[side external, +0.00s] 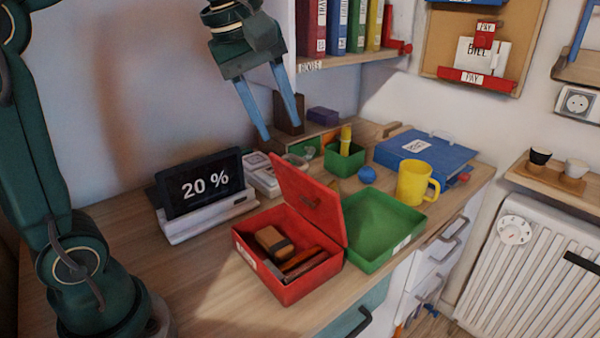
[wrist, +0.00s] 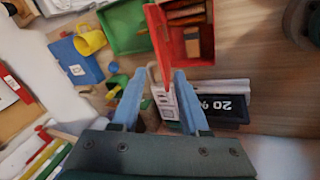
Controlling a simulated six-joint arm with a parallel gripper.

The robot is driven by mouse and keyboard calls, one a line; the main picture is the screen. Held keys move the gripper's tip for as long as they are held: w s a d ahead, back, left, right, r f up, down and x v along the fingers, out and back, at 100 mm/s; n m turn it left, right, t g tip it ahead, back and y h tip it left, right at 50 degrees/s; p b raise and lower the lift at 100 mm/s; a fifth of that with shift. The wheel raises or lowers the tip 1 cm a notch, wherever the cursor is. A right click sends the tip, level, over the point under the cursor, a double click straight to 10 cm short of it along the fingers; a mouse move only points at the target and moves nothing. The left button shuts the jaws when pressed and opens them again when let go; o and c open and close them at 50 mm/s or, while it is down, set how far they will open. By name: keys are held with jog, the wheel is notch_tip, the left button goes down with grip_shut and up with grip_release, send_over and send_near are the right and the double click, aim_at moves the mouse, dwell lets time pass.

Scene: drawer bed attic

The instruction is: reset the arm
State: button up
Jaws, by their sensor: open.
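My gripper (side external: 268,112) is raised above the back of the desk, its two blue fingers spread apart with nothing between them. It hangs in the air above and behind the white device beside the tablet stand. In the wrist view my gripper (wrist: 152,88) points down over the desk, its fingers open and empty. My green arm rises at the left of the side view.
On the desk are a tablet reading 20 % (side external: 205,184), an open red box (side external: 290,285) holding items, a green tray (side external: 385,230), a yellow mug (side external: 415,183) and a blue binder (side external: 425,155). A bookshelf (side external: 350,60) is close right of my gripper.

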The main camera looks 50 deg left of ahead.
jog(key=s+d+f+m+t, duration=0.1)
jog(key=s+d+f+m, duration=0.2)
jog(key=s+f+m, duration=0.7)
jog(key=s+m, duration=0.2)
jog(key=m, duration=0.2)
jog(key=shift+f, duration=0.3)
